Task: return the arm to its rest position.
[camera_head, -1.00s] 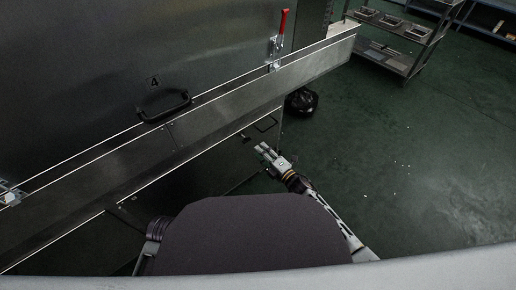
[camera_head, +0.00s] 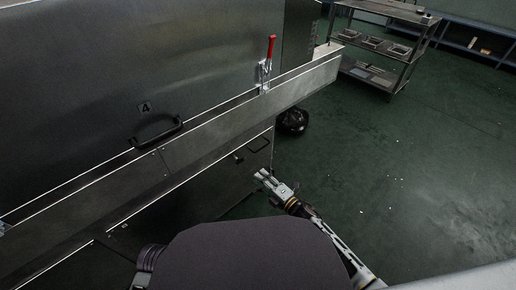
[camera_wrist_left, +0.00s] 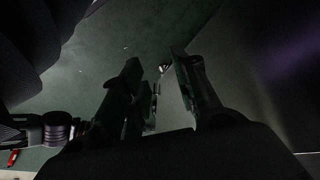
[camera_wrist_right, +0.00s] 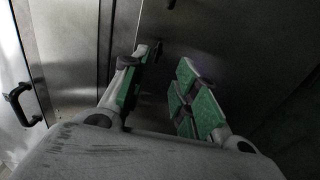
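My right gripper (camera_head: 268,181) hangs in front of the lower steel panel in the head view, to the right of my body. In the right wrist view its fingers (camera_wrist_right: 167,92) with green pads stand apart, with nothing between them. My left gripper does not show in the head view, where only part of my left arm (camera_head: 146,262) shows. In the left wrist view its dark fingers (camera_wrist_left: 160,82) stand apart and empty, with the green floor beyond.
The steel dryer (camera_head: 80,85) fills the left, with a black handle (camera_head: 156,133), a red-handled clamp (camera_head: 269,62) and a projecting ledge (camera_head: 215,116). A black bag (camera_head: 292,121) lies on the floor. A shelf cart (camera_head: 383,48) stands behind.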

